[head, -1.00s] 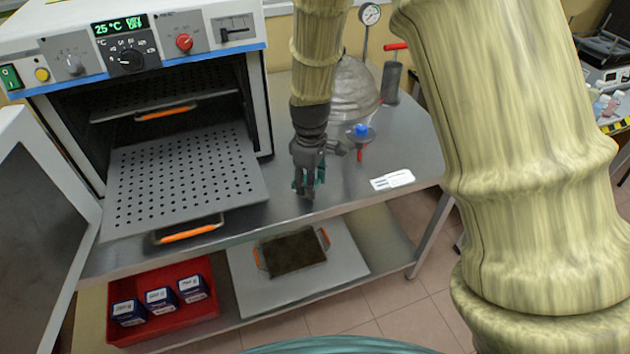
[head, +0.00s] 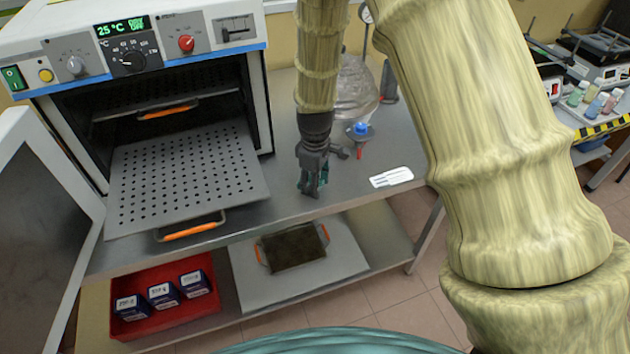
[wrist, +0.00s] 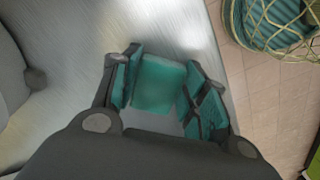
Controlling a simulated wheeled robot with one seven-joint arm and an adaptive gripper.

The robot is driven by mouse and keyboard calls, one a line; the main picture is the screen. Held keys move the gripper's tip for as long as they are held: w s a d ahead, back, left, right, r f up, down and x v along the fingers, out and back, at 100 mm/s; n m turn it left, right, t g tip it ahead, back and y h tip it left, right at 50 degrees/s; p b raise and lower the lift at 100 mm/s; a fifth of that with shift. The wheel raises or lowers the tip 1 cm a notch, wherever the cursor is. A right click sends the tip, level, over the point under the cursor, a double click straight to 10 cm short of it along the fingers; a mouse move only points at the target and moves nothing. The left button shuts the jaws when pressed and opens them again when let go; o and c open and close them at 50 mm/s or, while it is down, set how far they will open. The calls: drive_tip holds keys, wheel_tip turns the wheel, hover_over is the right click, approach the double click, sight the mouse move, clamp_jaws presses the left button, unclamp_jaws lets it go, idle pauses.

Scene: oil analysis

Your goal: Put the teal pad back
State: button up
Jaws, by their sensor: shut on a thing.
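The teal pad (wrist: 158,84) shows in the wrist view as a flat, slightly see-through teal piece between the two fingers of my gripper (wrist: 162,92). My gripper is shut on it. In the head view my gripper (head: 313,188) points down over the front part of the steel table (head: 345,185), right of the oven's pulled-out shelf. The pad is hard to tell from the teal fingertips there. I cannot tell whether the pad touches the table.
The oven (head: 130,50) stands open at left, its perforated shelf (head: 185,180) pulled out. Below are a red bin (head: 135,330) with boxes and a dark tray (head: 293,250).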

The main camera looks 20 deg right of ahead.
drive_tip(key=shift+f, duration=0.1)
drive_tip(key=o, duration=1.1)
drive_tip(key=shift+c, duration=0.2)
wheel_tip(320, 180, up, 12)
drive_tip(key=b, duration=0.2)
